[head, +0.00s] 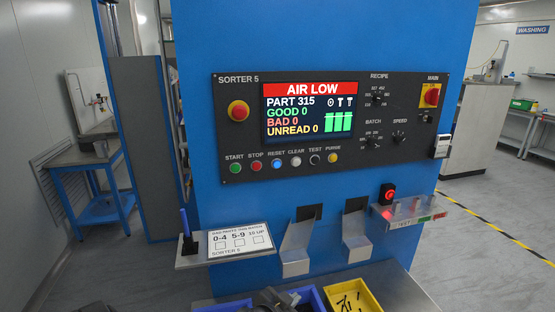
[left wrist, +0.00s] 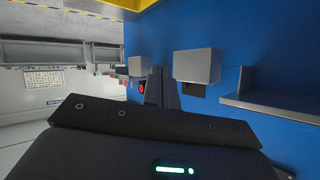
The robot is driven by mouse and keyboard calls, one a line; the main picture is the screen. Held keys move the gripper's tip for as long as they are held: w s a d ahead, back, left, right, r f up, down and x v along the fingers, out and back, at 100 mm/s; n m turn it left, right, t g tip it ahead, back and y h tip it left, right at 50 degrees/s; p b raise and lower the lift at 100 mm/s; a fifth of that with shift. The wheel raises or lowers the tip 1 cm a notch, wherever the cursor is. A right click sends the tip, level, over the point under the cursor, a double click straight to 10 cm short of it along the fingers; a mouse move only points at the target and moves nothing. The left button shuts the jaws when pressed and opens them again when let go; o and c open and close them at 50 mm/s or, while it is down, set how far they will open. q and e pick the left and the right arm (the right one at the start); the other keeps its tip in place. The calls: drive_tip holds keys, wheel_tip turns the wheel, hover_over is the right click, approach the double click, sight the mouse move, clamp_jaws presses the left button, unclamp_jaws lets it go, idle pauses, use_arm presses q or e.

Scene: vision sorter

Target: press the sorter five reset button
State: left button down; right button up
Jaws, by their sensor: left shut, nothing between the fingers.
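The Sorter 5 panel (head: 350,150) is on the front of the blue cabinet in the head view. Its blue RESET button (head: 276,164) is in the lower row, between the red STOP button (head: 256,166) and the white CLEAR button (head: 296,161). The screen (head: 311,112) reads AIR LOW. My left gripper (head: 272,298) shows as a dark shape at the bottom edge, well below the button. In the left wrist view its fingers (left wrist: 161,88) are together and empty, beside the blue cabinet side; the RESET button is not seen there. My right gripper is not in view.
A shelf with a label card (head: 240,242) and metal chutes (head: 296,245) jut out below the panel. A red-lit device (head: 387,194) stands on the right ledge. Blue and yellow bins (head: 372,292) are at the bottom. The space before the button row looks clear.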

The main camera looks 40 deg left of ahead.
sight(277, 164)
use_arm(q)
drive_tip(key=w+a+r+t+y, duration=0.2)
drive_tip(key=w+a+r+t, duration=0.1)
drive_tip(key=r, duration=0.5)
drive_tip(key=w+a+r+n+t+y, duration=0.1)
drive_tip(key=w+a+r+t+y, duration=0.1)
drive_tip(key=r, duration=0.7)
drive_tip(key=w+a+r+n+t+y, duration=0.1)
drive_tip(key=w+a+r+t, duration=0.3)
drive_tip(key=r, duration=0.5)
drive_tip(key=shift+w+a+t+y, duration=0.15)
drive_tip(key=shift+a+t+y, duration=0.4)
drive_tip(key=shift+y, duration=0.15)
drive_tip(key=shift+a+r, duration=0.1)
drive_tip(key=w+a, duration=0.1)
drive_tip(key=a, duration=0.1)
drive_tip(key=w+a+b, duration=0.1)
drive_tip(key=w+a, duration=0.1)
drive_tip(key=w+a+b, duration=0.1)
drive_tip(key=w+a, duration=0.1)
drive_tip(key=a, duration=0.1)
